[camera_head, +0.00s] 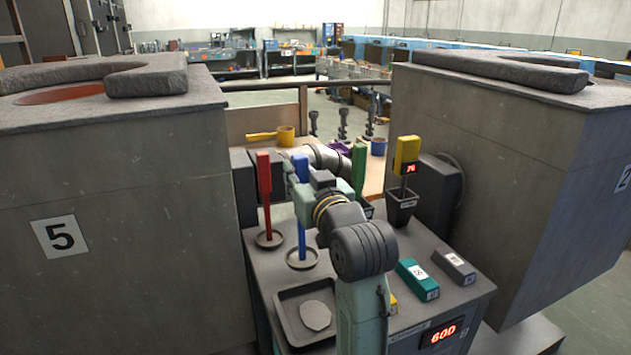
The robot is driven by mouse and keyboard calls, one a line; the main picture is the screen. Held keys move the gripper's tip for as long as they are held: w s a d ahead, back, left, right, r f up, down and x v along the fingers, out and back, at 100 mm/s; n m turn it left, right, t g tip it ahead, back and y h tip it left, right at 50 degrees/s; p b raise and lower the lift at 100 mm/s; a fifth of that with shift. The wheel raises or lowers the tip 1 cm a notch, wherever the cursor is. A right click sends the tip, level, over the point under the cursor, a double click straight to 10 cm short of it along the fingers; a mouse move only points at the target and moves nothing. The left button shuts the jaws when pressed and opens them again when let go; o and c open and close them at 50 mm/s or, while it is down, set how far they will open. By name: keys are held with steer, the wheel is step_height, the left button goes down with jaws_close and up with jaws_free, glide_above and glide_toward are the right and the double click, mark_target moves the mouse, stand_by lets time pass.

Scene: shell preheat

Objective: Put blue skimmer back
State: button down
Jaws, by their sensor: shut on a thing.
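The blue skimmer (301,215) stands upright at the left of the grey bench top. Its lower end shows over a round dark dish (303,264); I cannot tell whether it touches the dish. My gripper (296,180) is at the upper part of the blue skimmer, shut on its handle. The fingers are small and partly hidden by my wrist, so the exact grip is unclear. My arm reaches in from the front, right of the dish. The red skimmer (264,180) stands upright in a similar dish (270,240), left of and behind the blue one.
A square tray (283,322) holding a pale flat piece is at the front left. A green tool (359,168) and a yellow-topped tool (406,155) stand in dark cups. Teal (418,280) and grey (454,266) blocks lie right. Large furnaces (130,200) (500,170) flank the bench.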

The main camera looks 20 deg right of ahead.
steer(key=w+d+f+p, duration=0.2)
steer(key=w+d+f, duration=0.2)
steer(key=shift+d, duration=0.25)
steer(key=shift+w, duration=0.1)
steer(key=shift+f, duration=0.2)
steer(key=c, duration=1.4)
jaws_free()
steer(key=shift+o, duration=0.2)
